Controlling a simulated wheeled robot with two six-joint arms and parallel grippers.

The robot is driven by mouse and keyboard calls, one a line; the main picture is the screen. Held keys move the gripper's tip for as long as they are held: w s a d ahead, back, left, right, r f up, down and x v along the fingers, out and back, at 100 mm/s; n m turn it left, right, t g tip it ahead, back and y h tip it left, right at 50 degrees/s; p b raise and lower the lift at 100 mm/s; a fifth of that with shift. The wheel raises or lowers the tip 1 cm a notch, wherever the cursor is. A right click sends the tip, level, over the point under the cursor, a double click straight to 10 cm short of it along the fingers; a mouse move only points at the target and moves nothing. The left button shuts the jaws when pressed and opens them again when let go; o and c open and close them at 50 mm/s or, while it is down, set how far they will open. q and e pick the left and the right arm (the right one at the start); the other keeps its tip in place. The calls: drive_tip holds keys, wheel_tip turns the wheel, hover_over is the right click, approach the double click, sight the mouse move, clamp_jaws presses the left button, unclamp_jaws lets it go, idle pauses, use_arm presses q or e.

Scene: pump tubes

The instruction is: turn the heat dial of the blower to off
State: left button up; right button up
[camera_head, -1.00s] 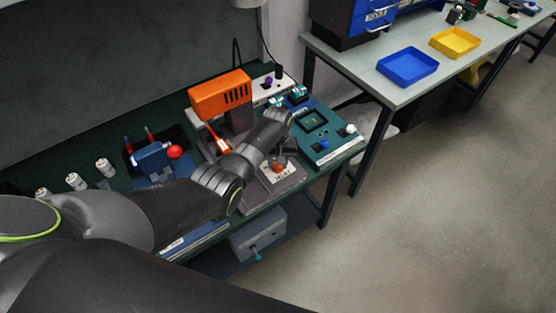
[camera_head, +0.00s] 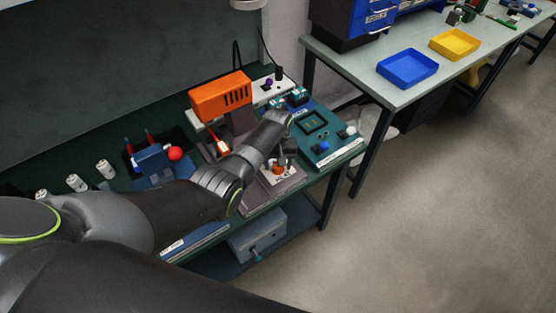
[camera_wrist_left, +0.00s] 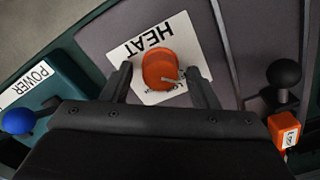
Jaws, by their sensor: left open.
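The blower (camera_head: 221,95) is an orange housing on a dark stand at the back of the green bench. Its heat dial is an orange knob (camera_head: 278,169) on a white plate marked HEAT, on the grey base in front. In the left wrist view the orange dial (camera_wrist_left: 159,68) sits on the HEAT plate (camera_wrist_left: 178,30), with a small pale pointer mark on it. My left gripper (camera_wrist_left: 158,80) is open, its two fingers on either side of the dial. I cannot tell whether they touch it. In the head view the left gripper (camera_head: 285,158) is just above the dial. My right gripper is not in view.
A green panel (camera_head: 325,137) with a blue knob (camera_head: 323,146) and a white knob stands right of the blower base. In the left wrist view a black ball knob (camera_wrist_left: 284,73) and an orange block (camera_wrist_left: 284,130) lie to the right. A blue device (camera_head: 153,163) with a red ball stands left.

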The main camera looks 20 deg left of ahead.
use_arm(q)
drive_tip(key=shift+r, duration=0.4)
wheel_tip(320, 180, up, 17)
drive_tip(key=shift+f+b, duration=0.2)
drive_tip(key=shift+b, duration=0.2)
drive_tip(key=shift+f, duration=0.1)
